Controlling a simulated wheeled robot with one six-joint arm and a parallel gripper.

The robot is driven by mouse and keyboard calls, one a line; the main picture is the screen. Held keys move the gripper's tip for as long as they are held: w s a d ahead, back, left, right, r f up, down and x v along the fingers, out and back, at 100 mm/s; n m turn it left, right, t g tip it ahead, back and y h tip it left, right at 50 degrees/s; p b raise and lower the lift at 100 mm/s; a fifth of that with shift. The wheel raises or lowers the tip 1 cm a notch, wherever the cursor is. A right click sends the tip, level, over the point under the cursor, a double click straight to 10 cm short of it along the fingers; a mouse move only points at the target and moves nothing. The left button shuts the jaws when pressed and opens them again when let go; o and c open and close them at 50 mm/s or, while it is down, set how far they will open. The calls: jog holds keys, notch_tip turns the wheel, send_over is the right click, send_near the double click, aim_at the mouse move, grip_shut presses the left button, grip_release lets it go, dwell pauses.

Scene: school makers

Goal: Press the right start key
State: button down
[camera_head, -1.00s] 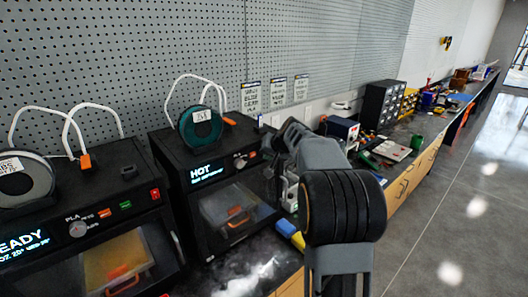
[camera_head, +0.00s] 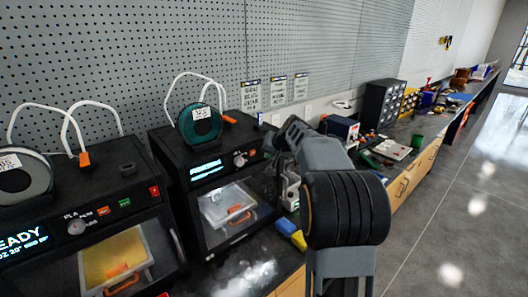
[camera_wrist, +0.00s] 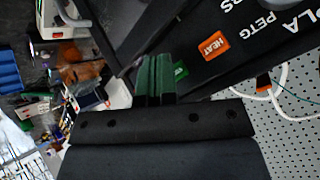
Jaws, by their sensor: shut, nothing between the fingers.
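The right printer (camera_head: 165,140) is a black box with a teal spool on top. Its display (camera_head: 206,168) is lit, its small text blurred, and its window is bright. In the wrist view, my gripper (camera_wrist: 155,68) is shut and empty, with its tips against or very close to the printer's dark front panel (camera_wrist: 235,68). A green key (camera_wrist: 181,70), the start key by its colour, shows just beside the tips, partly hidden. The orange HEAT key (camera_wrist: 213,45) is farther along the panel.
The left printer (camera_head: 90,185) stands alongside, with a READY display, a green key (camera_head: 124,202) and a red key (camera_head: 154,191). A drawer cabinet (camera_head: 382,103) stands farther right. The floor at right is clear.

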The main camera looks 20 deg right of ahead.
jog(key=shift+s, duration=0.15)
jog(key=shift+s+d+b, duration=0.25)
jog(key=shift+s+b, duration=0.45)
jog(key=shift+s, duration=0.25)
jog(key=shift+s+d+b, duration=0.3)
jog(key=shift+s+b, duration=0.45)
jog(key=shift+s, duration=0.2)
jog(key=shift+s+d+b, duration=0.25)
jog(key=shift+s+b, duration=0.45)
jog(key=shift+s, duration=0.25)
